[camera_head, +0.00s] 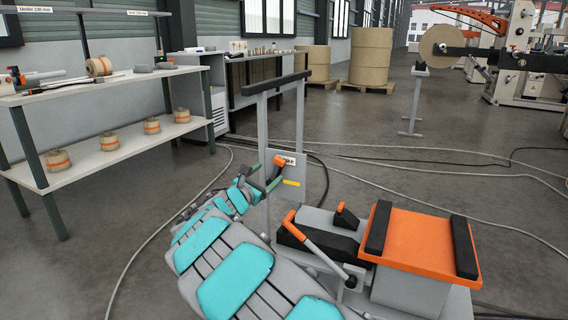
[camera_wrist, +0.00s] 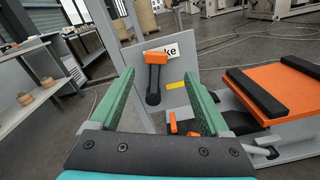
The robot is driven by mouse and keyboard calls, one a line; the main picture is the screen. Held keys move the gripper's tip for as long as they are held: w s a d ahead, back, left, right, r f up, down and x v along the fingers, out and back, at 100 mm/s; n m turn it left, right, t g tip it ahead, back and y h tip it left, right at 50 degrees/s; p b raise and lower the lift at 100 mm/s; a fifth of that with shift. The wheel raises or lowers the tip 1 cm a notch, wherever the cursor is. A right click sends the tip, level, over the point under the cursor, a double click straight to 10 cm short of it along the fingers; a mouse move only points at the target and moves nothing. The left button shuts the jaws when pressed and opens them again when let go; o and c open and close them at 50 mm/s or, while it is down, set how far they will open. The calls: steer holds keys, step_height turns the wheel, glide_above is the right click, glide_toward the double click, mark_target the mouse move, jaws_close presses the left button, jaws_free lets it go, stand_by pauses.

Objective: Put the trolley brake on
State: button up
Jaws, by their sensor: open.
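The trolley has a grey upright frame with a dark top bar (camera_head: 276,83) and a grey plate with a partly hidden label ending in "ke" (camera_wrist: 172,50). A brake lever with a black arm and orange handle (camera_wrist: 156,57) is mounted on this plate, its handle at the upper end. The lever also shows in the head view (camera_head: 276,168). My gripper (camera_wrist: 152,98) is open, with green fingers spread either side of the lever in the wrist view. The lever appears between and beyond the fingertips; contact cannot be told. In the head view my arm partly hides the trolley's lower part.
An orange platform (camera_head: 420,238) with black bars and a lever with an orange grip (camera_head: 300,228) stand at the trolley's right. A shelf (camera_head: 100,92) with tape rolls is at left. Cables (camera_head: 390,162) cross the floor. Open floor lies behind the trolley.

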mark_target(278, 163)
steer(key=x, duration=0.7)
steer(key=shift+w+a+p, duration=0.25)
steer(key=shift+w+p, duration=0.05)
steer(key=shift+w, duration=0.15)
jaws_close()
stand_by(0.4)
stand_by(0.7)
